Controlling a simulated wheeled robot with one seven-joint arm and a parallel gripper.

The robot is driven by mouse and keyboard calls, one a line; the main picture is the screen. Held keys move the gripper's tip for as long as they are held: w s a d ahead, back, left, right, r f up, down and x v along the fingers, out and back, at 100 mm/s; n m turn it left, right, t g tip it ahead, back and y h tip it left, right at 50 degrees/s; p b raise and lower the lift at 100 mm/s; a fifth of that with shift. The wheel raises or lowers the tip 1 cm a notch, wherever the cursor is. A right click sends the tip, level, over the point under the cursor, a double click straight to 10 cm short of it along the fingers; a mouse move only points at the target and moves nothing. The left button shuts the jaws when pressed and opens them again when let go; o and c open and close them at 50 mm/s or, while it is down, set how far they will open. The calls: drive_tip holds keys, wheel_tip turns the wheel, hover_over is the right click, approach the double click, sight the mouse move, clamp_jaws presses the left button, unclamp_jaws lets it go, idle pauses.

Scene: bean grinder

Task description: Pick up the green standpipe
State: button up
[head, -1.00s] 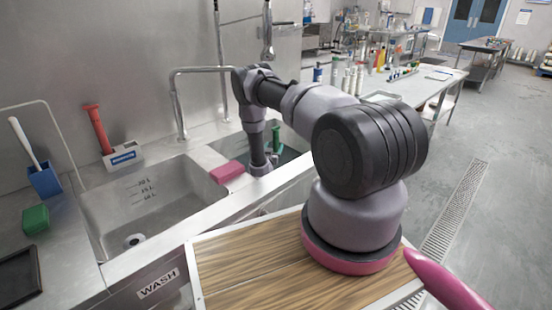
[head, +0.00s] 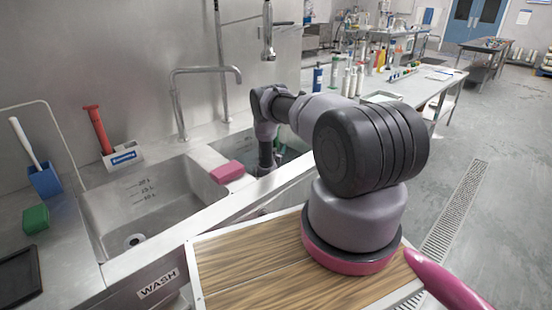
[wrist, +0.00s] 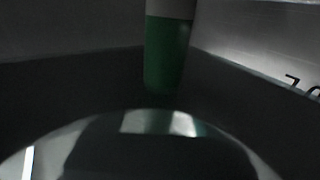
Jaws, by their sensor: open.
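The green standpipe (wrist: 166,55) stands upright in the wrist view, above the middle, with a pale grey band at its top and its lower end near a dark basin corner. In the head view my arm hides most or all of it. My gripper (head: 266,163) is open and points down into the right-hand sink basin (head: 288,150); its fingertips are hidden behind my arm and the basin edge. The wrist view is dark and shows nothing between the fingers, and the standpipe appears apart, in front of the gripper.
A pink sponge (head: 227,171) lies on the divider left of my gripper. A tall bent faucet (head: 176,95) stands behind the basins. The left basin (head: 150,205) is empty. A red-handled tool (head: 97,128), blue holder (head: 45,181) and green sponge (head: 36,219) stand farther left.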

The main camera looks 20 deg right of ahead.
clamp_jaws()
drive_tip(key=shift+r, duration=0.15)
